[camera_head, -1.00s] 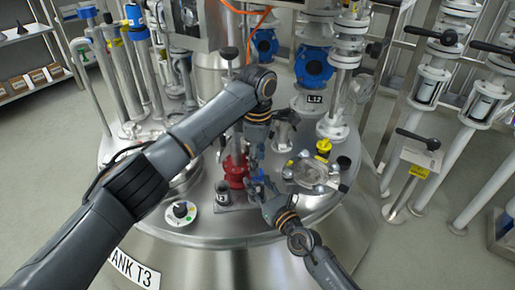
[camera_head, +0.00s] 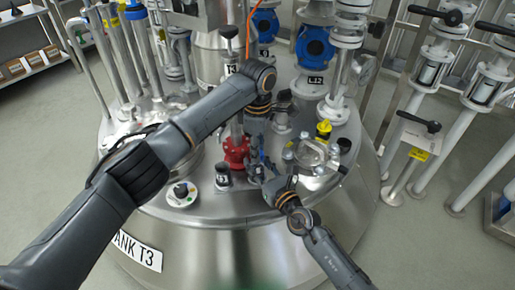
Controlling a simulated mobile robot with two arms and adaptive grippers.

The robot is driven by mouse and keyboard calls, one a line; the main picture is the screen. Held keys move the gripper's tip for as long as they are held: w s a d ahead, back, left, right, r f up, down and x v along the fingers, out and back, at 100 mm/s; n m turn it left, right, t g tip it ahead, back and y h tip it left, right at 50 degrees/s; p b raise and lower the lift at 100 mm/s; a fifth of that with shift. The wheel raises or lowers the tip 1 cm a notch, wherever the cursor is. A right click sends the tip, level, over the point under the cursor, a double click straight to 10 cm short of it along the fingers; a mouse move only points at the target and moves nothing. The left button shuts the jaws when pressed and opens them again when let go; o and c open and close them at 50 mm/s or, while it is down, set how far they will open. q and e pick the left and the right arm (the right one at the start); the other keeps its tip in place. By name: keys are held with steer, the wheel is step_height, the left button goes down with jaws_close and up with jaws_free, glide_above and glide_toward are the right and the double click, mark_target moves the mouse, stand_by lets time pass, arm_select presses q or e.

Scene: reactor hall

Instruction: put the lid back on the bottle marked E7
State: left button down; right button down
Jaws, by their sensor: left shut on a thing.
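A small dark-topped bottle (camera_head: 222,178) with a pale label stands upright on the steel tank top, left of my grippers. Its marking is too small to read. My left gripper (camera_head: 255,152) points down over the tank top, just right of the red fitting. It is shut on a small thing that its fingers and the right gripper mostly hide; I cannot tell whether it is the lid. My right gripper (camera_head: 263,176) reaches in from the lower right, close to the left fingertips. Its fingers are too small and overlapped to judge. I cannot make out a separate lid.
A red fitting (camera_head: 236,152) stands behind the small bottle. A glass-covered port (camera_head: 312,157) and a yellow-capped fitting (camera_head: 323,131) stand at the right. Pipes crowd the back.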

arm_select(q)
steer(key=m, duration=1)
steer(key=shift+m, duration=0.3)
steer(key=m, duration=0.5)
steer(key=shift+m, duration=0.3)
steer(key=m, duration=0.9)
steer(key=shift+m, duration=0.4)
steer(key=m, duration=0.3)
steer(key=shift+m, duration=0.3)
steer(key=m, duration=0.9)
steer(key=shift+f, duration=0.1)
